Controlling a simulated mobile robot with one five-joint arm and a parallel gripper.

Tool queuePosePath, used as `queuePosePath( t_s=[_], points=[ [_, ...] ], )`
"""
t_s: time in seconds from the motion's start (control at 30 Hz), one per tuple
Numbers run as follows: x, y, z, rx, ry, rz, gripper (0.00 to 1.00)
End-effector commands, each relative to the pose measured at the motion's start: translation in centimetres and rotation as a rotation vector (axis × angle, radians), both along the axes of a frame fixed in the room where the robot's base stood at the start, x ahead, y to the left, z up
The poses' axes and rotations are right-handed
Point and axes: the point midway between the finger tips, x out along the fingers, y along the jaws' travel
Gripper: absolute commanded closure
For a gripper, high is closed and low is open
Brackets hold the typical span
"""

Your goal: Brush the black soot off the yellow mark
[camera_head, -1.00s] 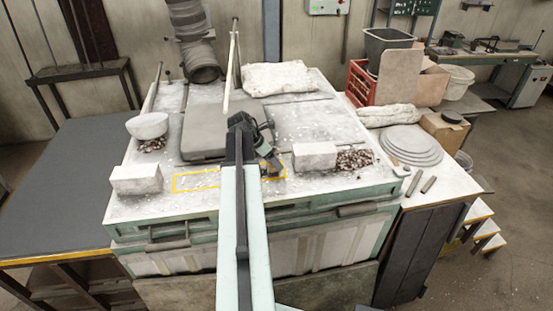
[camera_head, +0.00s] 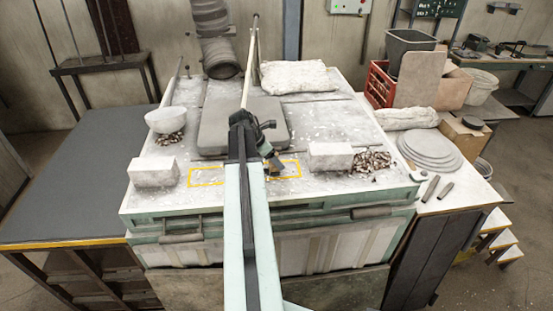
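The yellow mark (camera_head: 207,183) is a thin rectangular outline on the pale, dusty worktop, between two whitish blocks. My arm crosses in front of its middle and hides part of it. My gripper (camera_head: 268,150) is over the mark's right half, tilted down to the right. A dark thing extends from it down to the surface inside the outline; I cannot tell whether this is a held brush or the fingers. No clear black soot shows in the visible parts of the mark; any behind my arm is hidden.
A whitish block (camera_head: 153,172) stands left of the mark, another block (camera_head: 330,156) right of it beside brown crumbs (camera_head: 370,162). Round plates (camera_head: 430,150) are at right.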

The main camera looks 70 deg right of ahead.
Motion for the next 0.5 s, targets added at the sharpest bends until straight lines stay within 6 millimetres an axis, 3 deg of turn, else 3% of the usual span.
queuePosePath(
  t_s=[0.3,0.5],
  points=[
    [2.7,1.4,-0.3,0.001,-0.001,0.002,0.59],
    [3.0,1.6,-0.3,0.002,-0.002,0.002,0.58]
  ],
)
